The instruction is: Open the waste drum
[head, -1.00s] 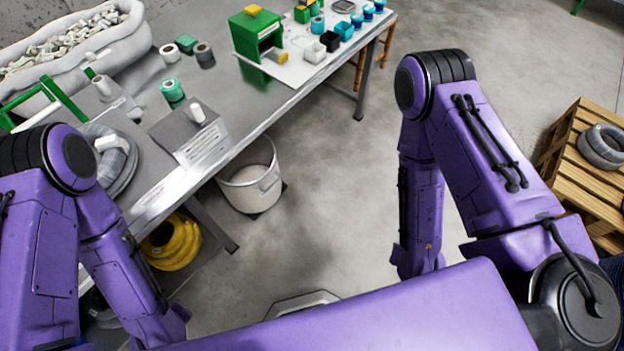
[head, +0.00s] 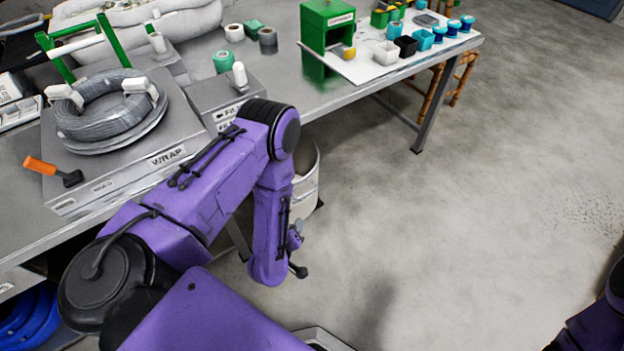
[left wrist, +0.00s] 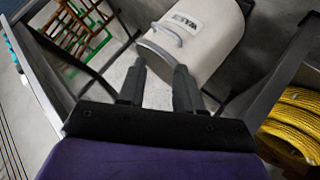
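The waste drum (head: 306,190) is a pale round bin standing on the floor under the table's front edge, partly hidden behind my left forearm. In the left wrist view the drum (left wrist: 212,58) shows a label beginning "WAS" and a curved grey handle (left wrist: 166,34) near it. My left gripper (left wrist: 158,66) is open and empty, its two dark fingers apart and pointing toward the drum near the handle. I cannot tell whether they touch it. In the head view the left gripper (head: 297,250) is small and beside the drum. My right gripper is out of view.
The steel table (head: 345,98) overhangs the drum; its legs also stand near it. A yellow coil (left wrist: 295,120) lies at the right in the left wrist view. The floor to the right is clear.

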